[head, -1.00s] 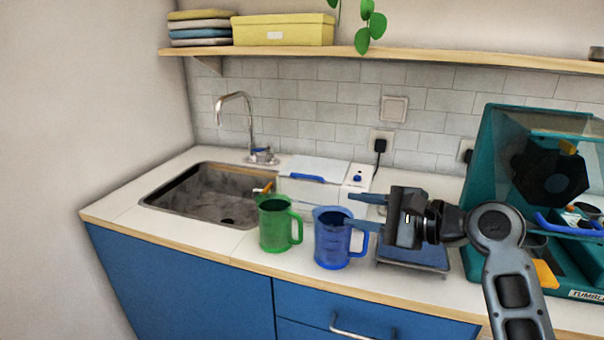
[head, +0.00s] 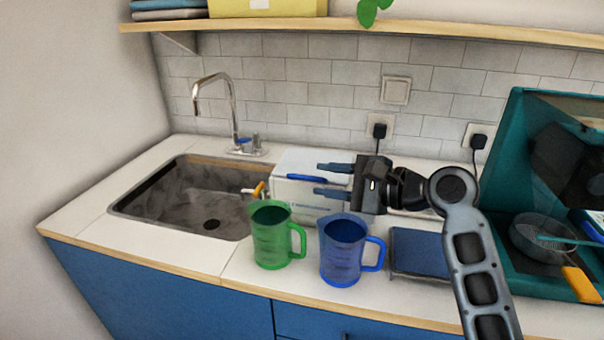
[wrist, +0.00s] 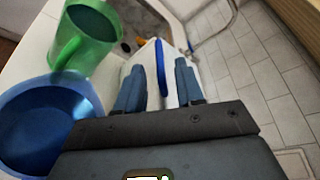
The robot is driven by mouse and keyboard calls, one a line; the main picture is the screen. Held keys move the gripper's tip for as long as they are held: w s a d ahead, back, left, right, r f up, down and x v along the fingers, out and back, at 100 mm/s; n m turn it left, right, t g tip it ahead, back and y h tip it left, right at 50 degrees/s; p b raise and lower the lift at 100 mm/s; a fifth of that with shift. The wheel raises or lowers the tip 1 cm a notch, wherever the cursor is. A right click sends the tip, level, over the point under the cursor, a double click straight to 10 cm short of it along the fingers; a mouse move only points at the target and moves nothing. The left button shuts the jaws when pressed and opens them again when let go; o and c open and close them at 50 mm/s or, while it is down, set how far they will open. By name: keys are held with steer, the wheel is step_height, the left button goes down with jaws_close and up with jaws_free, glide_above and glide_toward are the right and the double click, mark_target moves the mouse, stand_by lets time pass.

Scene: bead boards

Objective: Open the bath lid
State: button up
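The bath is a white box (head: 292,192) on the counter beside the sink, with a pale flat lid (head: 298,160) that looks closed. A blue handle (head: 305,178) runs along the lid's front edge; it also shows in the wrist view (wrist: 161,62). My gripper (head: 318,180) is open at the bath's front right, fingers pointing left toward the handle. In the wrist view, the handle lies beyond and between the two fingertips (wrist: 160,72), with no clear contact. My gripper hides the bath's right part.
A green jug (head: 270,240) and a blue jug (head: 342,252) stand in front of the bath. The sink (head: 190,195) and tap are left. A dark blue-topped device (head: 418,250) and a teal tumbler cabinet (head: 520,130) are right. A shelf (head: 400,27) hangs above.

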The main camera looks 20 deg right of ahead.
mark_target(312, 179)
steer(key=x, duration=0.6)
steer(key=shift+s, duration=0.1)
jaws_close()
stand_by(0.5)
